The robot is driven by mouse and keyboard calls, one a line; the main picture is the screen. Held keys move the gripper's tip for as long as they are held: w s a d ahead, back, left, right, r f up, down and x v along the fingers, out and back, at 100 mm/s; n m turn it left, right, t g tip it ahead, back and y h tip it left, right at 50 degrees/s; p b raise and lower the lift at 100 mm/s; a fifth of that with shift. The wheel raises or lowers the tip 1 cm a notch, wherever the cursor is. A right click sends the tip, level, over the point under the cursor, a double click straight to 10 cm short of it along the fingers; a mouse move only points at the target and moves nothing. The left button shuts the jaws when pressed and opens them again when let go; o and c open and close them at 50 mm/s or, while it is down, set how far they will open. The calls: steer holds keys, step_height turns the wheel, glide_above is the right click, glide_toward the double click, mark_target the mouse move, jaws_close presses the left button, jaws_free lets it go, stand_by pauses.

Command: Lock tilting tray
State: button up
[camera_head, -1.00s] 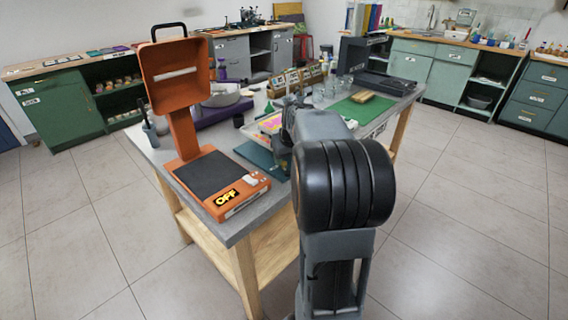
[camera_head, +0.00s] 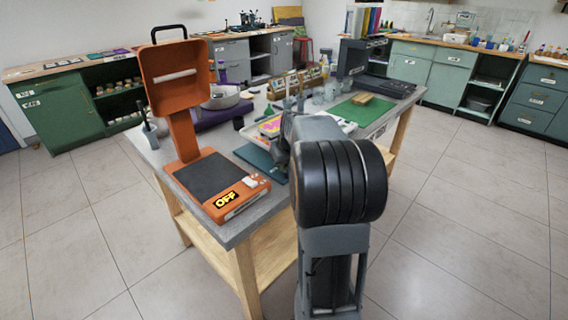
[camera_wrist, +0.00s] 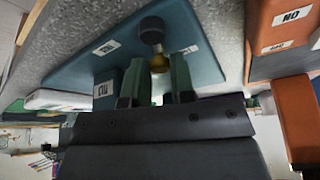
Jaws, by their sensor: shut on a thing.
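A dark round knob (camera_wrist: 152,30) on a brass stem stands at a flat teal plate (camera_wrist: 190,30) in the wrist view. My gripper (camera_wrist: 158,72) has its two green fingers on either side of the brass part and is shut on it. A teal block (camera_wrist: 105,90) with a white label is beside the left finger. The teal plate also shows on the grey table in the head view (camera_head: 257,158), partly behind my arm. In that view my arm hides my gripper and the knob. Whether the tray is tilted cannot be told.
An orange machine (camera_head: 185,105) with a raised lid and an OFF sign stands left of the teal plate; its orange side shows in the wrist view (camera_wrist: 280,70). Behind my arm are a pink and yellow sheet (camera_head: 268,126) and a green mat (camera_head: 360,108). Floor right of the table is clear.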

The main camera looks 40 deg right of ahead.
jaws_close()
steer(key=shift+a+n+y+b, duration=0.25)
steer(key=shift+n+y, duration=0.2)
steer(key=shift+n, duration=0.75)
steer(key=shift+a+n+y+b, duration=0.2)
steer(key=shift+n+y, duration=0.25)
steer(key=shift+n, duration=0.75)
steer(key=o, duration=0.7)
jaws_free()
steer(key=shift+c, duration=0.2)
steer(key=a+p+v, duration=0.1)
steer(key=p+v, duration=0.1)
steer(key=v, duration=1.1)
steer(key=shift+s+d+r, duration=0.2)
steer(key=shift+d+r, duration=0.15)
steer(key=shift+d, duration=0.15)
